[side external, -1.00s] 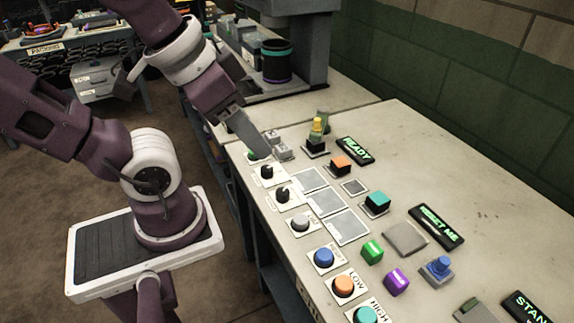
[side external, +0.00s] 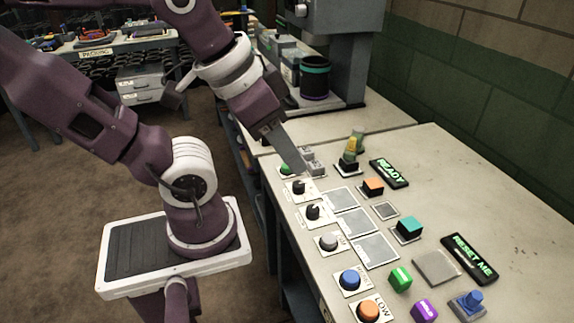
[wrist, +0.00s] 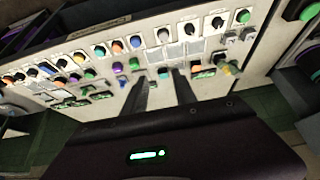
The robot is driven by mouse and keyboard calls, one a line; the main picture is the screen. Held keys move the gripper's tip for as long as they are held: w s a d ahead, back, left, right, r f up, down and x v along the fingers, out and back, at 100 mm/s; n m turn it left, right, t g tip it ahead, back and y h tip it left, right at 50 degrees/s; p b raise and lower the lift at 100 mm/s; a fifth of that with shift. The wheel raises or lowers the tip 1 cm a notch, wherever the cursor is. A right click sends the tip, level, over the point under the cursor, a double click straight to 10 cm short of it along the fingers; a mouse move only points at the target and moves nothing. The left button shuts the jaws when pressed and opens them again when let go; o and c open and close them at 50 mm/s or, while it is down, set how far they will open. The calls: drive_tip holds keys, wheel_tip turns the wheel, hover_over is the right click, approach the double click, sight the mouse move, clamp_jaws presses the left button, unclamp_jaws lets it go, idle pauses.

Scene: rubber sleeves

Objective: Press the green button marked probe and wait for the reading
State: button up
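A round green button (side external: 286,169) sits at the far end of the control row in the side view, partly hidden by my gripper. In the wrist view a green button (wrist: 242,16) on a white plate is at the upper right. I cannot read its label. My gripper (side external: 302,174) reaches down over the far end of the row, close to the green button and a black knob (side external: 298,187). In the wrist view the two dark fingers of my gripper (wrist: 158,77) are apart with nothing between them. I cannot tell whether they touch the panel.
Black knobs, a grey knob (side external: 328,242), a blue button (side external: 349,280) and an orange button (side external: 369,310) line the table's near edge. Displays read READY (side external: 389,172) and RESET ME (side external: 469,258). Loose coloured blocks, including a green block (side external: 400,278), stand behind.

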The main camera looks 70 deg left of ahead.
clamp_jaws()
idle(1.5)
